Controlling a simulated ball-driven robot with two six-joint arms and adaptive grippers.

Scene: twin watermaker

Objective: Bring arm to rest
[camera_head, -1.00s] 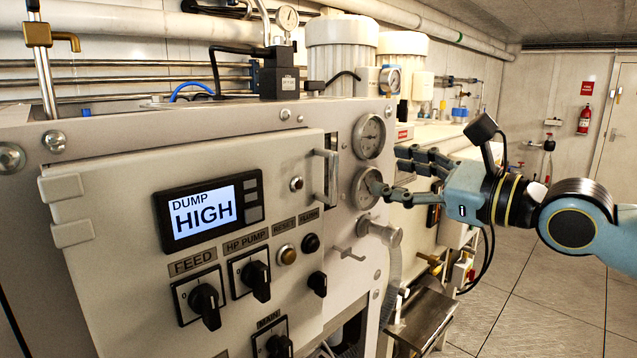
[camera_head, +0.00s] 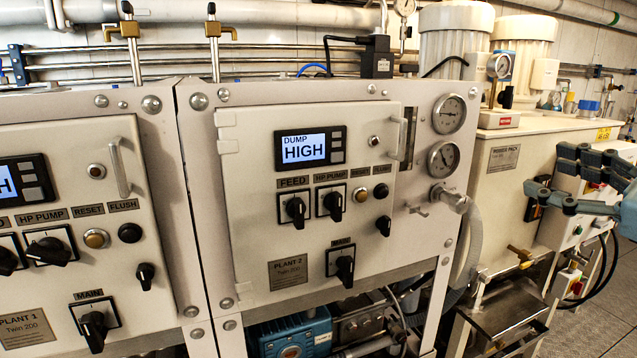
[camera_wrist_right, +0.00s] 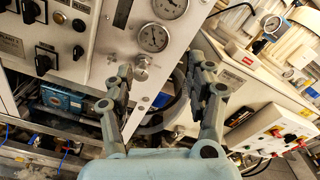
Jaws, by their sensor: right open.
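My right gripper (camera_head: 560,180) shows at the right edge of the head view, its fingers pointing left and spread apart. In the right wrist view the same gripper (camera_wrist_right: 165,100) is open and empty, with a clear gap between its fingers. The Plant 2 display (camera_head: 309,148) reads DUMP HIGH. My left gripper is not in view.
The Plant 1 panel (camera_head: 60,265) stands at the left. A power pack (camera_head: 505,190) with a label is behind and left of my gripper. A grey hose (camera_head: 472,240) and a metal tray (camera_head: 500,315) are below. The floor (camera_head: 610,320) at the lower right looks open.

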